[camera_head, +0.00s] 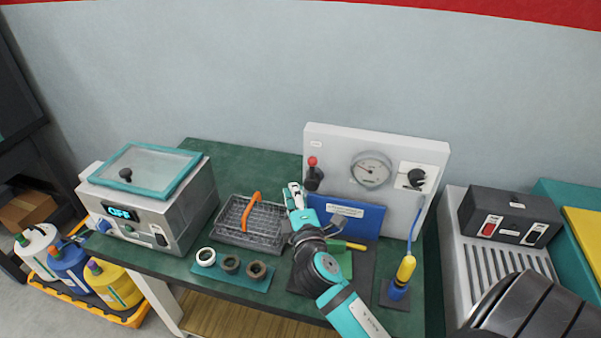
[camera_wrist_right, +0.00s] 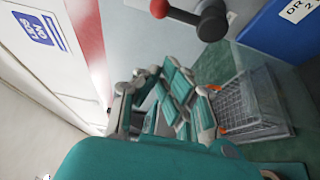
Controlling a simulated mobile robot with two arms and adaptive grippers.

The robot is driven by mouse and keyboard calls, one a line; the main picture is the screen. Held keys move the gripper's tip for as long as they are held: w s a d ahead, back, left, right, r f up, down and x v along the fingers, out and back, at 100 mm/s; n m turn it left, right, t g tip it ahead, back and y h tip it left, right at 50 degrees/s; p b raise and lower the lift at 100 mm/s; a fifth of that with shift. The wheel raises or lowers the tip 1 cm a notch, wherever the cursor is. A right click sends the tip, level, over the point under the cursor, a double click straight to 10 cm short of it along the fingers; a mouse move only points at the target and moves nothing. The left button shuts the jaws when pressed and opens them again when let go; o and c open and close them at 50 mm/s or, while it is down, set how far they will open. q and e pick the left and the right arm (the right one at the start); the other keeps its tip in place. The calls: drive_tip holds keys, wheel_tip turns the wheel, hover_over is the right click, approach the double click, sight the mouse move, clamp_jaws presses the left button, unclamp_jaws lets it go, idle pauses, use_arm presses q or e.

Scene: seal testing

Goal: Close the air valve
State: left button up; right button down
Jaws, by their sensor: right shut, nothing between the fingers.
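A lever valve with a red ball (camera_head: 312,161) and black base (camera_head: 313,180) is on the left of the upright white panel (camera_head: 335,150). Its handle points up. In the right wrist view, its red ball (camera_wrist_right: 159,8) and black hub (camera_wrist_right: 212,22) show at the top. A round gauge (camera_head: 370,171) and a black knob (camera_head: 416,177) sit further right on the panel. My right gripper (camera_head: 293,187) is shut and empty, just left of and below the lever, apart from it. It also shows in the right wrist view (camera_wrist_right: 178,72). My left gripper is not in view.
A wire basket (camera_head: 235,230) with an orange handle stands left of my right arm. Three rings lie on a teal mat (camera_head: 233,275). A box with an "OFF" display (camera_head: 122,213) is at left. A yellow-blue tool (camera_head: 403,277) stands at right.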

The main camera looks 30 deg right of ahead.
sight(313, 172)
drive_tip(key=w+d+p, duration=0.4)
drive_tip(key=w+d, duration=0.1)
drive_tip(key=shift+w+d, duration=0.35)
idle(0.3)
drive_tip(key=shift+w, duration=0.1)
